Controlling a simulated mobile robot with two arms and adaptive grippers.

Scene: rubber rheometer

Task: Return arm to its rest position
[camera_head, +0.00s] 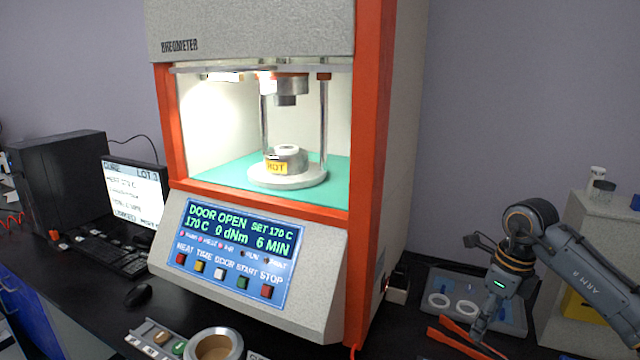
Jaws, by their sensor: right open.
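My right arm comes in from the right edge, bent at a joint, with its right gripper (482,330) pointing down at the lower right. The gripper is open, and I see nothing held in it. It is over or in front of a grey tray (515,312) and close to orange-handled tongs or a similar tool (455,340); whether it touches either I cannot tell. The rheometer (265,180) stands at the centre with its door open. Its display reads DOOR OPEN, 170 C. The lower die (287,175) carries a yellow HOT label. My left gripper is not in view.
White rings (438,300) lie in the grey tray. A pale cabinet (590,205) with small containers on top stands at the right. A monitor (135,190), keyboard (95,252) and mouse (138,295) are at the left. A round metal cup (213,340) stands at the front.

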